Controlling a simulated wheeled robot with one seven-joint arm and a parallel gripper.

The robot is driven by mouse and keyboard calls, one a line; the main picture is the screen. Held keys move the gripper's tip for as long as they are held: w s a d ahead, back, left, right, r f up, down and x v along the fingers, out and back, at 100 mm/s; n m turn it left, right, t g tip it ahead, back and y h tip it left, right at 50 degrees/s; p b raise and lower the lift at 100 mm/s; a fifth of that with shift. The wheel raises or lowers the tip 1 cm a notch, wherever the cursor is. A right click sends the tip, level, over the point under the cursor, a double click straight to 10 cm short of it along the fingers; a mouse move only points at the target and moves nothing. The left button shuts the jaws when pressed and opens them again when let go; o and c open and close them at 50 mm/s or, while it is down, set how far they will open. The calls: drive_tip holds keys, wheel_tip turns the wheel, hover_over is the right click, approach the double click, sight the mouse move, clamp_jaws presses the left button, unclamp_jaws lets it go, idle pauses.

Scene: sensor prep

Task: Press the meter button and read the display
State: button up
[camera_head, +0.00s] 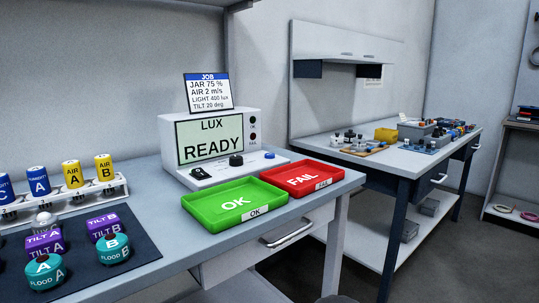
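The meter (247,160) is a white box on the grey bench. Its pale green display (210,139) reads "LUX READY". On its front ledge are a black rocker-like part (200,173), a round black part (236,160) and a small blue button (269,155) at the right end. Small dark round lamps (252,121) run down the right of the display, and none looks lit. A job card (208,92) above the meter reads "JAR 75 %, AIR 2 m/s, LIGHT 400 lux, TILT 20 deg". My gripper is not in view.
A green OK tray (222,218) and a red FAIL tray (329,187), both empty, stand before the meter. At left, a white rack (108,186) holds blue and yellow sensors; purple TILT and teal FLOOD sensors sit on a dark mat (138,251). A second cluttered bench (323,147) stands behind right.

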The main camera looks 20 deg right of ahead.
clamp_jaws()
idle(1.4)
